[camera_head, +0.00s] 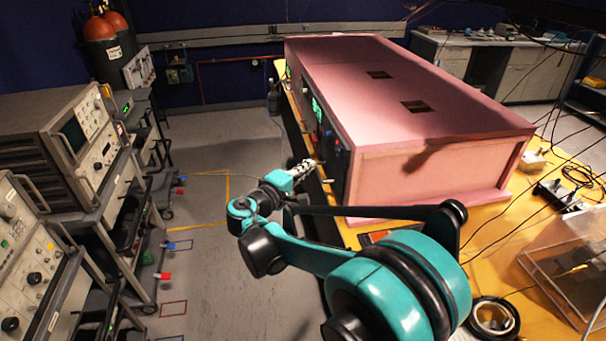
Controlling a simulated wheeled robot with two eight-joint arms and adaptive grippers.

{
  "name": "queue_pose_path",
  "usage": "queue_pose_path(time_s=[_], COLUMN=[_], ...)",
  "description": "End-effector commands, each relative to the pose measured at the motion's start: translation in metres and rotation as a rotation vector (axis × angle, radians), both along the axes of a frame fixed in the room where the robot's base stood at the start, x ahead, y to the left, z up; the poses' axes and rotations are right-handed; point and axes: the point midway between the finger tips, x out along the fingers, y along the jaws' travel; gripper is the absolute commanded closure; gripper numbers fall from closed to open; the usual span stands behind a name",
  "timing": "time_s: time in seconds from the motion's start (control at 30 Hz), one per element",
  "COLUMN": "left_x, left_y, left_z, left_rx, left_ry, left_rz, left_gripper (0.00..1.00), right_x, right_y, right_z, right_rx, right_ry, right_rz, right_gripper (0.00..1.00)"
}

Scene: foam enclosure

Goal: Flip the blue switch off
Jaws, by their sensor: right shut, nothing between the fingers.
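The pink foam enclosure (400,90) stands on a yellow table, and its dark control panel (338,172) is on the side facing left. A small blue part (329,136) shows on that panel; it is too small and too steeply angled to tell whether it is the blue switch or how it is set. My right gripper (316,165) is shut and empty, close beside the panel, just left of and below the blue part. I cannot tell whether it touches the panel. My left gripper is out of view.
Racks of instruments (85,135) stand on the left, with clear grey floor (215,270) between them and the table. The yellow table (520,205) carries cables, a black power strip (557,195) and a clear box (565,265) at the right.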

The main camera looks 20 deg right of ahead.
Motion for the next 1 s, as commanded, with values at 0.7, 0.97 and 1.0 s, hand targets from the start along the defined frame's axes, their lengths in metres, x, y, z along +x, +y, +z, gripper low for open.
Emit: queue_pose_path(time_s=[0.7, 0.97, 1.0], left_x=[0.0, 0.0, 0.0], left_y=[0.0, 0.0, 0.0], left_z=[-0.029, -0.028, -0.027], left_rx=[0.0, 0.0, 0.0], left_ry=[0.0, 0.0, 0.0], left_rz=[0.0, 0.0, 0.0], left_gripper=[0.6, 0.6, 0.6], right_x=[0.017, 0.017, 0.017], right_y=[-0.083, -0.083, -0.086], right_z=[-0.011, -0.011, -0.012], right_rx=[0.0, 0.0, 0.0], right_ry=[0.0, 0.0, 0.0], right_rz=[0.0, 0.0, -0.001], right_gripper=[1.0, 1.0, 1.0])
